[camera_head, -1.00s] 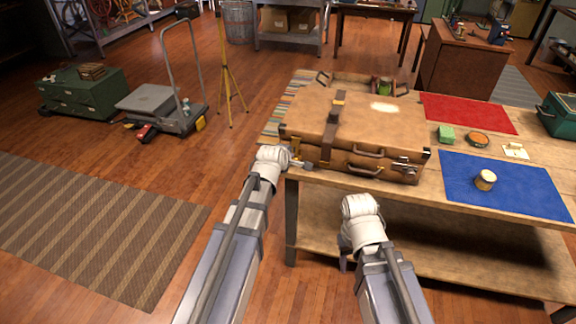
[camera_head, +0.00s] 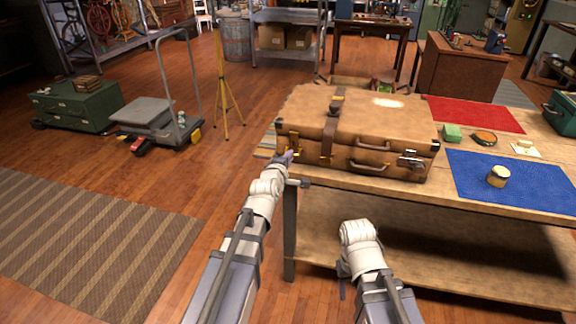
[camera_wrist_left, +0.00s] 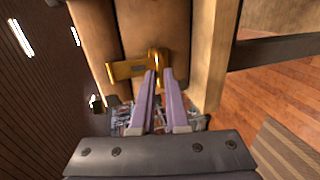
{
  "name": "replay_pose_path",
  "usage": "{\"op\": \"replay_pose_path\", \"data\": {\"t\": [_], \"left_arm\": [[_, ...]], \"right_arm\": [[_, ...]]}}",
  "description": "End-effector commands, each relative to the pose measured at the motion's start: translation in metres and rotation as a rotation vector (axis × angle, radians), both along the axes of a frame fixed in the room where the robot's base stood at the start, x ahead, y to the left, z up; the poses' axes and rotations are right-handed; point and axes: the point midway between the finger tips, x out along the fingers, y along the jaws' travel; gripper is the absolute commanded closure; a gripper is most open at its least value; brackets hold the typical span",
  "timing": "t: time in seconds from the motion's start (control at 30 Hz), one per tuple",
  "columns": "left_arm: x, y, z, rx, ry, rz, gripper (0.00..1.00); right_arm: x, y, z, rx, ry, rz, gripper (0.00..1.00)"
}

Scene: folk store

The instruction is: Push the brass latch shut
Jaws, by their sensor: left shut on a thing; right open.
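The brass latch (camera_wrist_left: 135,68) is on the front of the brown suitcase (camera_head: 375,120), near its left end. In the left wrist view its gold plate sticks out to the left from a rounded brass part. My left gripper (camera_head: 288,156) is at the left front corner of the suitcase. In the left wrist view its two purple fingers (camera_wrist_left: 160,73) are close together with their tips at the latch's rounded part, shut on it. The exact contact is small and partly hidden by the fingers. My right gripper (camera_head: 343,283) hangs low in front of the table, away from the suitcase.
The suitcase lies on a wooden table (camera_head: 330,183) with a lower shelf. Open floor lies to the left.

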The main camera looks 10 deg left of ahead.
Motion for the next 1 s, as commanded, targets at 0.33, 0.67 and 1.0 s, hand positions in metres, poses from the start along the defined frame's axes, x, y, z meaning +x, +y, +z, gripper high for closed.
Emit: {"op": "replay_pose_path", "data": {"t": [0.33,0.67,1.0], "left_arm": [[0.0012,-0.0004,-0.0014,-0.001,-0.027,0.001,1.00],[0.0015,-0.0003,-0.0015,-0.001,-0.027,0.001,0.78],[0.0011,0.0001,-0.0015,0.000,-0.026,0.001,0.56]], "right_arm": [[0.0000,0.0000,-0.0073,0.000,0.000,0.000,0.50],[0.0000,0.0000,-0.0071,0.000,0.000,0.000,0.50],[0.0000,0.0000,-0.0071,0.000,0.000,0.000,0.50]]}}
